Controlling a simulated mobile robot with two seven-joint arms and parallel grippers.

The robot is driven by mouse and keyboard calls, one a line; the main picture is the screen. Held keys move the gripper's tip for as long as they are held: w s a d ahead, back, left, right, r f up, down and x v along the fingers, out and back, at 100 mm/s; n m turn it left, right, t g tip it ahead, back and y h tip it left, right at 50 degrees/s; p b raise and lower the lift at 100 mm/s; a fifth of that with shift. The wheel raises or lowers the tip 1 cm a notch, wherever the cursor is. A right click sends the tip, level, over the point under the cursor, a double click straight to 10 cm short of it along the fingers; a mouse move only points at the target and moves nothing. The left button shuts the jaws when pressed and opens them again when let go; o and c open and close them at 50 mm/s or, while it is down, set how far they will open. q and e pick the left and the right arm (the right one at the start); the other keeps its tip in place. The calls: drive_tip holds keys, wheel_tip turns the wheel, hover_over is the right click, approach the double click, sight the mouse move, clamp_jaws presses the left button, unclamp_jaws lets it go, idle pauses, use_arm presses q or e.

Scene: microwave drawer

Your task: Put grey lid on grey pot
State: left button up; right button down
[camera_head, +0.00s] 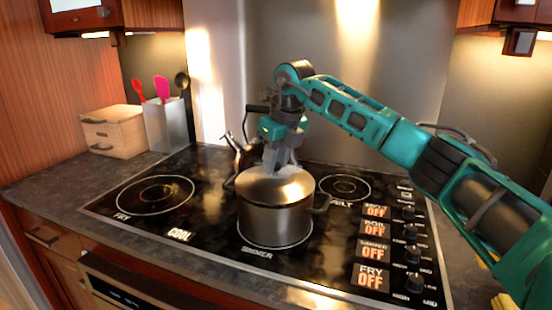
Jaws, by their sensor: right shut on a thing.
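The grey pot (274,222) stands on the front middle burner of the black stovetop, with a side handle showing on its right. The grey lid (258,188) is over the pot's mouth and looks level; I cannot tell whether it fully touches the rim. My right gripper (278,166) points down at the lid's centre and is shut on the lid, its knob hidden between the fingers. My left gripper is not in view.
A dark kettle (243,153) stands behind the pot, partly hidden by my right gripper. A utensil holder (167,125) and a small wooden drawer box (114,131) stand at the back left. The left burner (154,194) is empty. Control knobs line the stovetop's right side.

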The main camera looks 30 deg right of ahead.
drive_tip(key=shift+p, duration=0.45)
idle(0.8)
drive_tip(key=shift+f, duration=0.15)
idle(0.6)
drive_tip(key=shift+f+p, duration=0.25)
drive_tip(key=shift+p, duration=0.05)
idle(0.5)
drive_tip(key=c, duration=0.8)
unclamp_jaws()
drive_tip(key=shift+o, duration=0.5)
drive_tip(key=shift+f, duration=0.1)
drive_tip(key=o, duration=0.4)
